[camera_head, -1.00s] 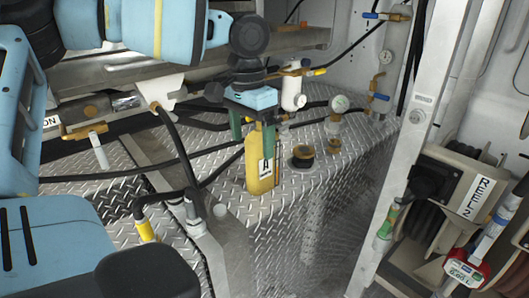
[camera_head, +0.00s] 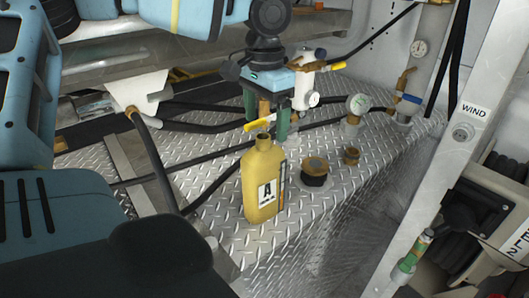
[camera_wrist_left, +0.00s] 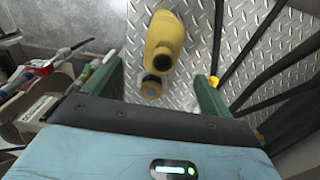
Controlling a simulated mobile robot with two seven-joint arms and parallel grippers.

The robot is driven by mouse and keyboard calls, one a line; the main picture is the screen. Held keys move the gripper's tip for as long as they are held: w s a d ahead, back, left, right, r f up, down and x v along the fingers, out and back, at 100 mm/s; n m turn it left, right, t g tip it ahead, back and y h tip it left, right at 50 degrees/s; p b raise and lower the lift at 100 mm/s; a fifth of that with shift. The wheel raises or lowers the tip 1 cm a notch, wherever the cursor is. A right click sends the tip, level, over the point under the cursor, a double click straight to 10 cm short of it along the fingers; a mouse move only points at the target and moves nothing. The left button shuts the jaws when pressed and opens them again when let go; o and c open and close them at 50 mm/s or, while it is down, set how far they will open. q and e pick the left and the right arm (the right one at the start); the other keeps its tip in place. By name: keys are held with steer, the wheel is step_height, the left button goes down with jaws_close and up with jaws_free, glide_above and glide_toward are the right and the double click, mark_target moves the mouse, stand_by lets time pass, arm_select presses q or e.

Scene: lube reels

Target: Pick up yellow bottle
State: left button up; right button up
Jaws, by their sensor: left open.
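The yellow bottle (camera_head: 263,190), with a white "A" label, stands upright on the diamond-plate deck. Its neck points up. My left gripper (camera_head: 267,126) is open and empty, its two green fingers pointing down at the height of the bottle's neck. In the head view the bottle's neck overlaps the space below and between the fingertips. In the left wrist view the bottle (camera_wrist_left: 165,42) shows beyond the open fingers (camera_wrist_left: 160,78), its dark cap or opening toward me, nearer the left finger. Contact is not visible. My right gripper is not in view.
Black hoses (camera_head: 160,165) run across the deck on the left. A white post (camera_head: 455,150) and reel housing stand at right. Deck in front of the bottle is clear.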

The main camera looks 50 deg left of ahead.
mark_target(263, 148)
arm_select(q)
steer(key=shift+s, duration=0.1)
steer(key=shift+f, duration=0.85)
steer(key=shift+a+f, duration=0.15)
steer(key=shift+f, duration=1.4)
steer(key=shift+a+f, duration=0.1)
steer(key=shift+f, duration=1.4)
steer(key=shift+r, duration=0.1)
jaws_close()
